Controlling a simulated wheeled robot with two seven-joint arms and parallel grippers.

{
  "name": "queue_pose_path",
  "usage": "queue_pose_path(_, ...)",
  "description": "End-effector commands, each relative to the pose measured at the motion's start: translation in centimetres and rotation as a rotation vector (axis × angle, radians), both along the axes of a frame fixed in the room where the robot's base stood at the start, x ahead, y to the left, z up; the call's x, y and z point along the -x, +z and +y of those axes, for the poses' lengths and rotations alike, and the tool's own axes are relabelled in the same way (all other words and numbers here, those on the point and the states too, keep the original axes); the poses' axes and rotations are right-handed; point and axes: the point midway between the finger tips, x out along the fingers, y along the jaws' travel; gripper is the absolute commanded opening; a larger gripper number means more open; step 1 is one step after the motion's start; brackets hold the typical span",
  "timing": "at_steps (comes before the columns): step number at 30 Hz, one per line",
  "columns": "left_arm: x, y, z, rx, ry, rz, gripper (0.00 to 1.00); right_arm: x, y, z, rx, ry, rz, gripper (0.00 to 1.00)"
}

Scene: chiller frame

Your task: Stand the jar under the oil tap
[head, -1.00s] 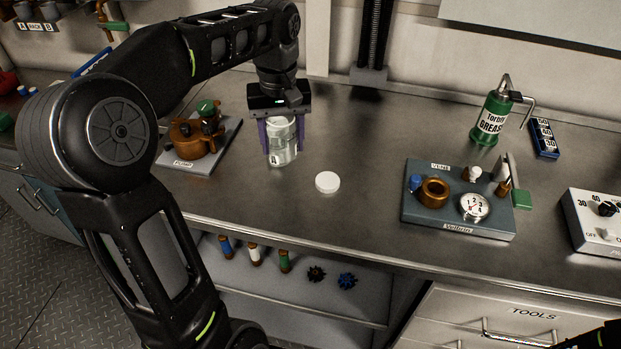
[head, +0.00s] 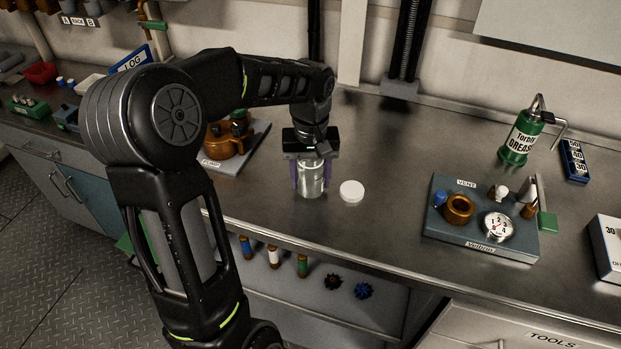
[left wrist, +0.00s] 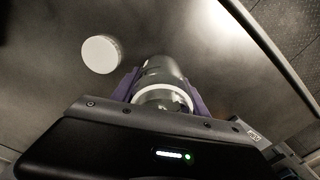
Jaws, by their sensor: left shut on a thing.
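A clear glass jar (head: 312,178) is between the purple fingers of my left gripper (head: 311,190), which is shut on it. My right gripper is out of view.
A copper pump (head: 233,144) on a plate stands behind my left arm. A blue-grey vent panel (head: 480,246) and a green grease can (head: 521,137) are at the right. A red bin (head: 40,72) and blue LOG book (head: 132,58) are at the left.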

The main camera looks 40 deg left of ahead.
Motion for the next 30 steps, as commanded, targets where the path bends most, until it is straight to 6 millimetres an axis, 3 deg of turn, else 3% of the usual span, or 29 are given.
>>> queue_pose_path(3, 0.06, -0.93, 0.01, 0.0, 0.0, 0.001, 0.12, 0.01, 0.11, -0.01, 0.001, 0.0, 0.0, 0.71)
queue_pose_path(14, 0.03, -1.39, 0.01, 0.0, 0.0, 0.0, 0.12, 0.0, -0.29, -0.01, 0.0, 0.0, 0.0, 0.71)
queue_pose_path(15, 0.03, -1.27, 0.02, 0.0, 0.0, 0.0, 0.54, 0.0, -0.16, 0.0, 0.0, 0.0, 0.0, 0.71)
queue_pose_path(22, 0.04, -1.25, 0.02, 0.0, 0.0, 0.0, 0.73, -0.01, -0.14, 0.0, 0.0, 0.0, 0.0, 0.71)
queue_pose_path(30, 0.03, -1.14, 0.02, 0.0, 0.0, 0.0, 0.73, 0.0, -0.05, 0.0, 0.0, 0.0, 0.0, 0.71)
